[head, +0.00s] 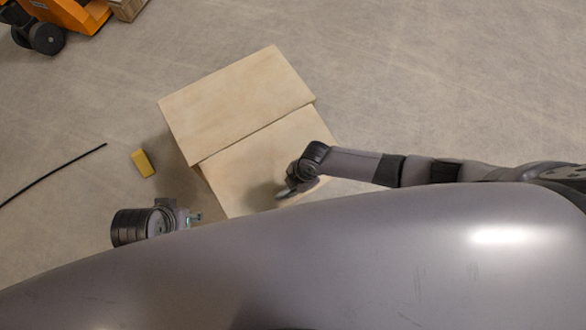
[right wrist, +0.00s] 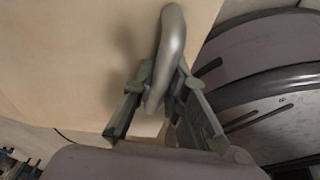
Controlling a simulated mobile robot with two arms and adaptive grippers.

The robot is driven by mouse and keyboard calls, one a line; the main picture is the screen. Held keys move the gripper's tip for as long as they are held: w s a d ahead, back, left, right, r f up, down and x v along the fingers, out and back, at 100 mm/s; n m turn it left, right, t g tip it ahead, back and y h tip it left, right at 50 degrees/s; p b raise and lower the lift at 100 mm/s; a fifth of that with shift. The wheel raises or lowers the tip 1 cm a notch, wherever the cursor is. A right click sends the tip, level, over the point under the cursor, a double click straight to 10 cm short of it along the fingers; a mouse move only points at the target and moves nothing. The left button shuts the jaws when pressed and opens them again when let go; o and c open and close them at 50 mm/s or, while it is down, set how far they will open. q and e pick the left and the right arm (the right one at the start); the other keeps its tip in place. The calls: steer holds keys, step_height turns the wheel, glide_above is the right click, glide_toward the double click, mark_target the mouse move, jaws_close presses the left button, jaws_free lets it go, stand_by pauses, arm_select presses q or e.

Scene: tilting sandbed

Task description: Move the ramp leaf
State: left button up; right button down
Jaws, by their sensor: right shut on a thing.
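A pale wooden ramp of two panels lies on the floor in the head view: a far panel (head: 235,105) and a near panel (head: 250,160), meeting along a seam. I take the near panel as the ramp leaf; it also fills much of the right wrist view (right wrist: 60,60). My right gripper (head: 287,192) is over its near part. In the right wrist view its fingers (right wrist: 163,100) are shut on a curved grey metal handle (right wrist: 172,40) at the panel. My left gripper (head: 195,217) is left of the near panel, partly hidden; its jaw state is unclear.
A small yellow block (head: 143,163) lies on the floor left of the ramp. A black cable (head: 55,172) lies farther left. An orange wheeled machine (head: 70,14) and a wooden box (head: 128,8) stand at the far left. The floor to the right is clear.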

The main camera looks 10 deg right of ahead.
steer(key=c, duration=1.8)
jaws_free()
steer(key=shift+c, duration=0.2)
steer(key=shift+r, duration=0.1)
steer(key=v, duration=1.2)
